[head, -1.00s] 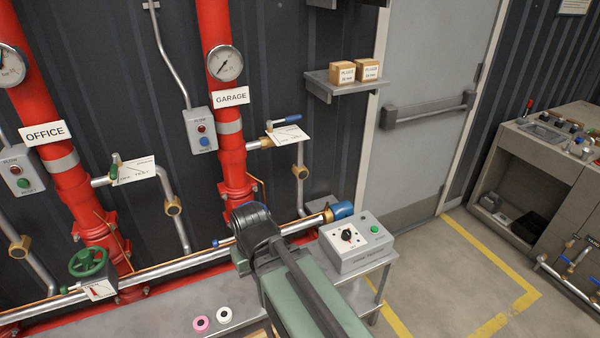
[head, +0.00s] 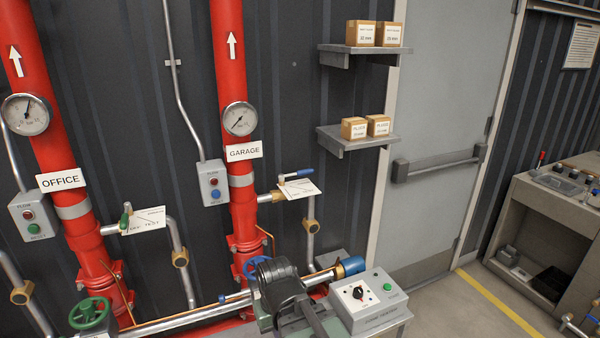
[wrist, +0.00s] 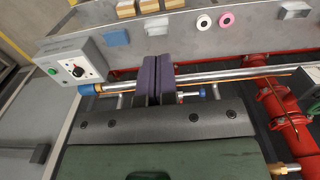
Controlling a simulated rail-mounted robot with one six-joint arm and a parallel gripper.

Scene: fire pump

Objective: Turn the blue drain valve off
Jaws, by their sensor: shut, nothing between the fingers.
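A valve with a blue lever (head: 296,173) sits on the side branch of the GARAGE riser in the head view, beside a white card (head: 300,189) too small to read. The lever lies roughly level, in line with the branch. A blue handwheel (head: 252,267) shows low on the same riser, partly hidden by my arm.
A grey control box (head: 367,302) stands right of my arm. The OFFICE riser (head: 60,160) is at left, with a green handwheel (head: 90,313). Shelves with boxes (head: 366,127) jut out at upper right, beside a door (head: 440,130).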

